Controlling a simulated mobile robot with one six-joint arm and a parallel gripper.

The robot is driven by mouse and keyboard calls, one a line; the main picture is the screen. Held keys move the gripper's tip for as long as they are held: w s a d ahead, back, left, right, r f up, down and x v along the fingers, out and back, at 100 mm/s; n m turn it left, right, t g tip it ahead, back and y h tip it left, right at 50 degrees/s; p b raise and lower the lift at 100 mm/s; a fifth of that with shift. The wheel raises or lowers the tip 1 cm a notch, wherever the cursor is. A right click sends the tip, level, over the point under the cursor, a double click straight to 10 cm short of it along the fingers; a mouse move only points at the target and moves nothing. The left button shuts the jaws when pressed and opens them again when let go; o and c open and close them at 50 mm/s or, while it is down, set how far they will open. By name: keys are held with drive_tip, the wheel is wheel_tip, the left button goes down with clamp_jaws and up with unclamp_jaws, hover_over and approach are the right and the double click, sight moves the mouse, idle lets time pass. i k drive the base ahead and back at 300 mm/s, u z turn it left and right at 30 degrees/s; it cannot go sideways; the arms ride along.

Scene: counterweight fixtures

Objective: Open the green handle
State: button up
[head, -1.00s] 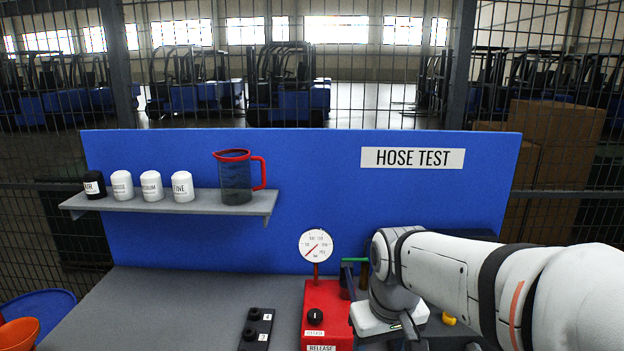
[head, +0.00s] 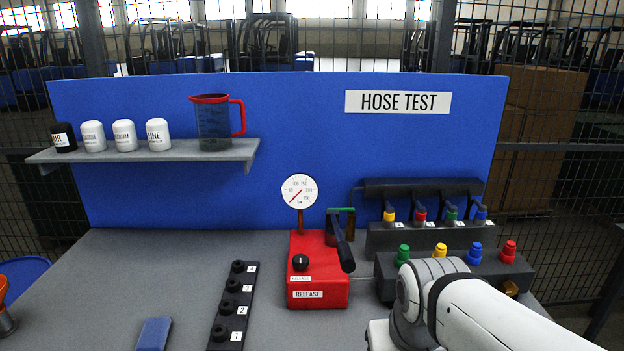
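A thin green bar (head: 341,209), which looks like the green handle, lies level behind the red pump box (head: 318,277), across the top of a dark upright part. The pump's black lever (head: 342,245) stands in front of it and partly covers the parts below. Other green pieces are a green cap (head: 403,255) on the front black block and a green connector (head: 451,213) on the rear block. My arm reaches in from the lower right, in front of the blocks. Its wrist ends at the bottom edge, and my gripper's fingers are out of the picture.
A gauge (head: 299,191) stands on the red box. The front black block (head: 385,275) and hoses stand at right. A black numbered strip (head: 233,300) and a blue object (head: 154,334) lie at left. A shelf (head: 150,155) holds a jug and jars. The left bench is mostly clear.

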sight(351, 209)
drive_tip(key=z, duration=0.4)
drive_tip(key=k, duration=1.2)
drive_tip(key=u, duration=0.3)
drive_tip(key=i, duration=1.5)
drive_tip(key=u, duration=0.05)
